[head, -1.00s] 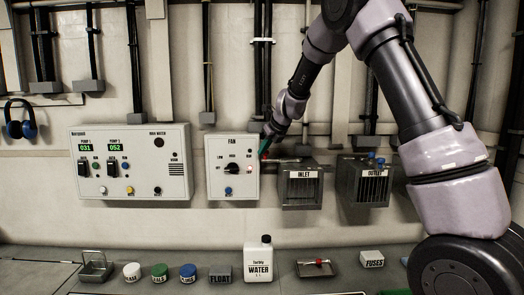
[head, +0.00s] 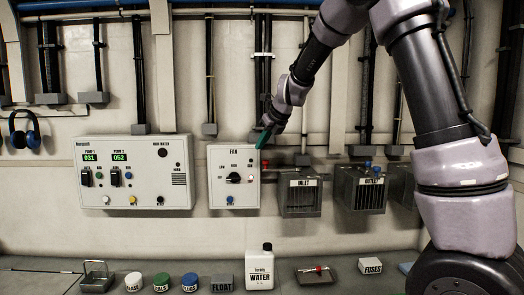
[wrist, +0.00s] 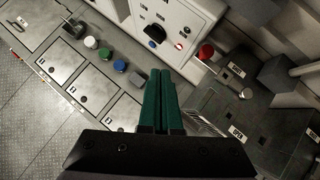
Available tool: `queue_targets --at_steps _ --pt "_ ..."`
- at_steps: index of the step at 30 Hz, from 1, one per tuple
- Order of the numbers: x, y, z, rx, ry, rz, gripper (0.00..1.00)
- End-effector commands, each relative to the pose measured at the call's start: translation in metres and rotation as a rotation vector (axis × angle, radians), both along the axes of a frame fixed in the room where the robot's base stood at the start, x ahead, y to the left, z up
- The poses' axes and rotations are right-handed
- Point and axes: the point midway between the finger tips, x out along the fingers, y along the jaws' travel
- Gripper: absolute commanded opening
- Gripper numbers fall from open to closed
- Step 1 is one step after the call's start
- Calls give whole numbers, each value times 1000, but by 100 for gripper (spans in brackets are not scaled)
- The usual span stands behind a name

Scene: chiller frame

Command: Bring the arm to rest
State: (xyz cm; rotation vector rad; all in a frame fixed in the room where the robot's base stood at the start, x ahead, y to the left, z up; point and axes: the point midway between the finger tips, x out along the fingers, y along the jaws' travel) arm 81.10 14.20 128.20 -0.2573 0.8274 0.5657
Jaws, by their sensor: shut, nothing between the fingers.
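My gripper (head: 264,138) is at the upper right edge of the FAN box (head: 233,190) in the head view, small and partly turned away. In the wrist view its two green fingers (wrist: 158,98) lie together, shut with nothing between them. The FAN box with its black knob also shows at the top of the wrist view (wrist: 176,24). I cannot tell the exact gap between the fingers and the box. My arm reaches up and over from the right side of the head view.
The INLET box (head: 299,204) and OUTLET box (head: 351,199) are on the wall right of the FAN box. A red knob (wrist: 206,51) sticks out nearby. A white WATER jug (head: 260,268), several lidded jars and a small tray (head: 318,279) stand on the bench below.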

Motion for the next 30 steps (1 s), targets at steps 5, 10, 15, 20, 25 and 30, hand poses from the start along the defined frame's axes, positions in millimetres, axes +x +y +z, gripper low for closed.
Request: queue_targets --at_steps 5,10,15,20,25,30 --pt "-3 0 3 0 0 0 0" --pt "-3 0 3 0 0 0 0" --pt "-10 -11 10 -23 -19 40 0" --pt "-51 -55 39 -160 -126 257 0" --pt "-127 -110 68 -418 -307 618 0" --pt "-209 -152 78 -732 -480 988 0"
